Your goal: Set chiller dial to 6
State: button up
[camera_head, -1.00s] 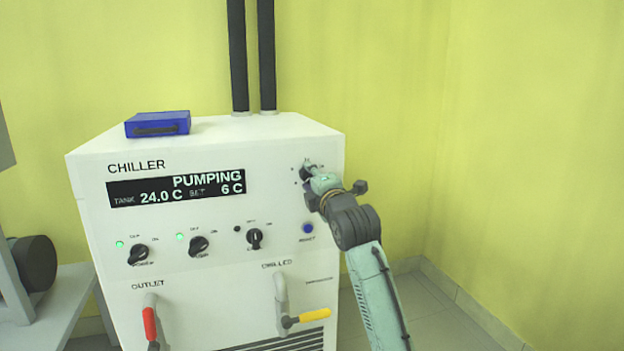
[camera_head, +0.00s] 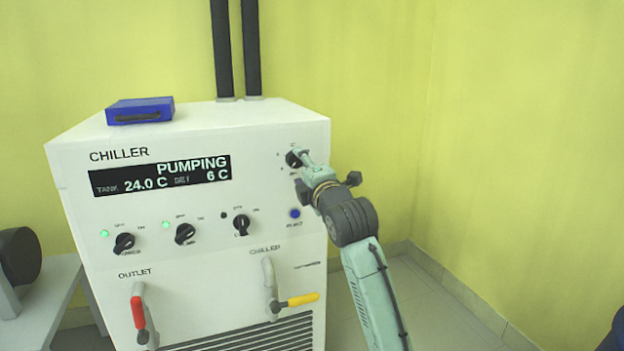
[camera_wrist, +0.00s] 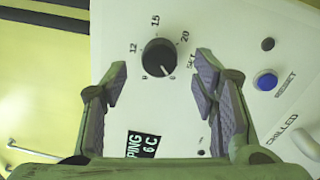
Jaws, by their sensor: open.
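The chiller (camera_head: 190,259) is a white cabinet with a black display (camera_head: 160,175) that reads PUMPING, TANK 24.0 C, SET 6 C. The black round set dial (camera_head: 293,158) is at the upper right of its front panel. In the wrist view the dial (camera_wrist: 158,57) has a white pointer line and a scale with 12, 15 and 20; the low-end marks are hard to read. My gripper (camera_wrist: 160,82) is open and empty, its padded fingers on either side and a little short of the dial, apart from it. In the head view my gripper (camera_head: 306,166) partly covers the dial area.
Below the dial is a blue reset button (camera_head: 295,213). Three black switches, including the left one (camera_head: 124,243), line the panel. A red-handled valve (camera_head: 138,312) and yellow-handled valve (camera_head: 298,300) stick out lower down. A blue case (camera_head: 139,111) lies on top.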

jog(key=v, duration=0.8)
jog(key=shift+s, duration=0.2)
